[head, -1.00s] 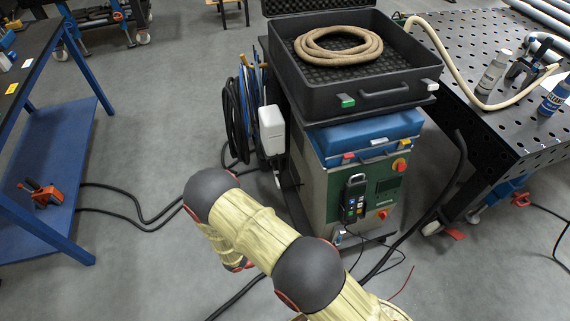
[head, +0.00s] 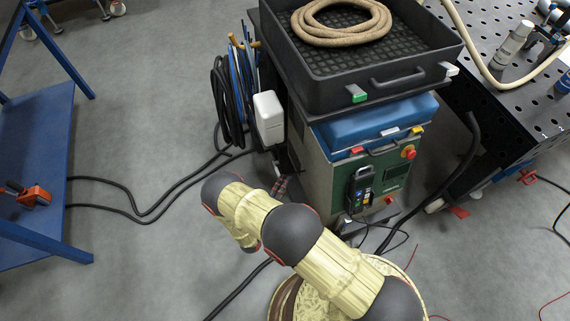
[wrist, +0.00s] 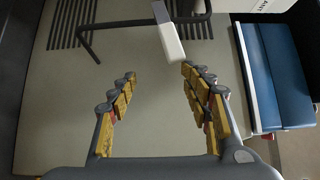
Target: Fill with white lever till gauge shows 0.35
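My gripper (wrist: 158,78) is open in the wrist view, its two yellow-padded fingers spread apart with nothing clearly between them. A white lever-like handle (wrist: 169,40) shows just beyond the fingertips, nearer the right finger; I cannot tell whether they touch. A dark bent bar (wrist: 115,24) runs behind it, in front of a pale panel (wrist: 70,110). In the head view my arm reaches toward the left side of the machine cart (head: 330,185), and the gripper is not clear there. I cannot make out a gauge or its reading.
A black tray (head: 372,86) with a coiled hose (head: 340,22) tops the cart. A white box (head: 268,118) and hanging black cables (head: 226,100) are on its left side. A perforated table (head: 540,110) is at right, a blue bench (head: 40,175) at left. Cables cross the grey floor.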

